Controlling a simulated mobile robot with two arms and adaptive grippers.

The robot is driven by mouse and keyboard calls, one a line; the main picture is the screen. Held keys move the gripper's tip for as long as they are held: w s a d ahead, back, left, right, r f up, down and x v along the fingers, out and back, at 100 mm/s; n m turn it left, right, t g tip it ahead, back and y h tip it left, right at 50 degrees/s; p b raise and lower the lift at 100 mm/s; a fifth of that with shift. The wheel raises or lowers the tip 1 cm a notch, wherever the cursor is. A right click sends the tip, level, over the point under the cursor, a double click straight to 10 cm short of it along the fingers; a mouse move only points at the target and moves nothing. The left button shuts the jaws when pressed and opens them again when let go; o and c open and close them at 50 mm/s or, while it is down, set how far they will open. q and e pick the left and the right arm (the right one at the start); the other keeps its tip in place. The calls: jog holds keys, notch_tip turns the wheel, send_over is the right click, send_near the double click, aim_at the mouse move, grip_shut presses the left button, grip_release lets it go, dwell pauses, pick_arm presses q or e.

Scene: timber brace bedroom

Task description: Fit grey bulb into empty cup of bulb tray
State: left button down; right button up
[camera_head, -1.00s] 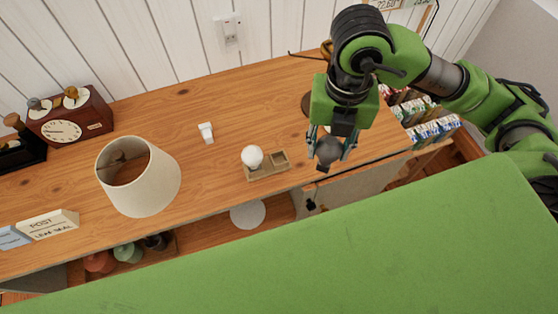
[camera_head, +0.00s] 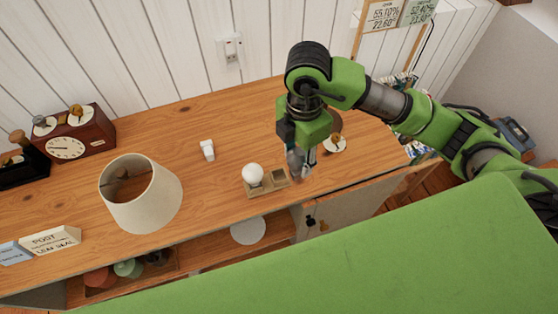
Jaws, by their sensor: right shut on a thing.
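The wooden bulb tray (camera_head: 266,188) lies on the wooden counter near its front edge. A white bulb (camera_head: 252,174) stands in its left cup, and its right cup is an empty dark square. My right gripper (camera_head: 303,165) points down just right of and above the tray, shut on the grey bulb (camera_head: 296,162). The bulb is partly hidden by the fingers and is apart from the empty cup. My left gripper is out of view.
A cream lampshade (camera_head: 142,195) stands left of the tray. A small white item (camera_head: 207,149) lies behind it. A brown clock box (camera_head: 74,139) is at the back left. A round dark item lies behind my right gripper. The shelf below holds a white disc (camera_head: 248,231).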

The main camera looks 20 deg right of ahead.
jog(key=w+a+f+p, duration=0.2)
jog(key=w+a+f, duration=0.1)
jog(key=w+f, duration=0.2)
jog(key=shift+f, duration=0.8)
notch_tip(320, 180, down, 2)
jog(key=shift+s+f+p, duration=0.15)
jog(key=shift+p, duration=0.4)
jog(key=c, duration=0.3)
jog(key=shift+s+f, duration=0.2)
jog(key=shift+f, duration=0.2)
grip_shut()
jog(key=o, duration=1.4)
grip_release()
jog(key=shift+f, duration=0.1)
jog(key=shift+w+d, duration=0.1)
jog(key=shift+w, duration=0.25)
jog(key=shift+r, duration=0.2)
